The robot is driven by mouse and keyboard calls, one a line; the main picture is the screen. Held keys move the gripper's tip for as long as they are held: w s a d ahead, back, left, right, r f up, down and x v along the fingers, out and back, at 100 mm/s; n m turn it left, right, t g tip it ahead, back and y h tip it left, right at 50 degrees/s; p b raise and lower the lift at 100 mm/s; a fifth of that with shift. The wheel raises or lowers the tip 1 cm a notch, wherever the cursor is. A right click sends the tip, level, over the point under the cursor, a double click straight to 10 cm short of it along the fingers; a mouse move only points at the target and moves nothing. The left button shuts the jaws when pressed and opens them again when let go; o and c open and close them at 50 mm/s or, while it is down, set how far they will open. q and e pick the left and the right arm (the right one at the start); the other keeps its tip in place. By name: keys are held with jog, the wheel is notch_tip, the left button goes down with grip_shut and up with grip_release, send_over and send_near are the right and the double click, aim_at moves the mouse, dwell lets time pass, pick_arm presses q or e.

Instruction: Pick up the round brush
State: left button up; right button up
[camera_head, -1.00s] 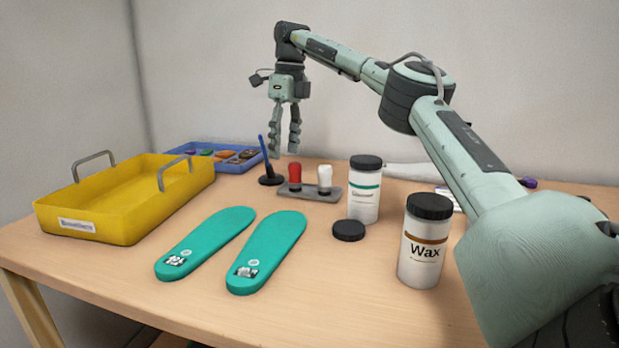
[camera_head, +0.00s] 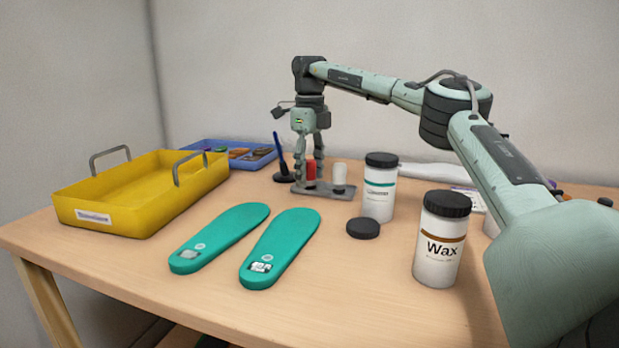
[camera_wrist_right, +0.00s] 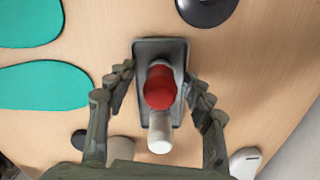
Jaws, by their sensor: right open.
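A red-handled tool (camera_head: 311,172) and a white-handled tool (camera_head: 339,175) stand upright in a small grey holder (camera_head: 325,193) at the back middle of the table. Their lower ends are hidden, so I cannot tell which is the round brush. My right gripper (camera_head: 310,176) points down around the red handle. In the right wrist view the red handle (camera_wrist_right: 160,86) lies between the open fingers, with a gap on both sides. The white handle (camera_wrist_right: 160,132) is close beside it, nearer the palm. My left gripper is not in view.
A blue pen in a black stand (camera_head: 281,160) is just left of the holder. A white jar (camera_head: 379,190) and a wax jar (camera_head: 440,245) stand right. Two teal insoles (camera_head: 280,248) lie in front; a yellow tray (camera_head: 140,205) is left, a blue tray (camera_head: 265,163) behind.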

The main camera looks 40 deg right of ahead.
aim_at(309, 160)
jog(key=shift+c, duration=0.5)
grip_shut()
jog(key=shift+r, duration=0.1)
notch_tip(309, 160, up, 4)
jog(key=shift+w+f, duration=0.1)
pick_arm(q)
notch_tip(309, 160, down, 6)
jog(key=p, duration=0.2)
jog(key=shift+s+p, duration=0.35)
pick_arm(e)
jog(key=w+a+r, duration=0.6)
jog(key=a+r, duration=0.1)
jog(key=a, duration=0.3)
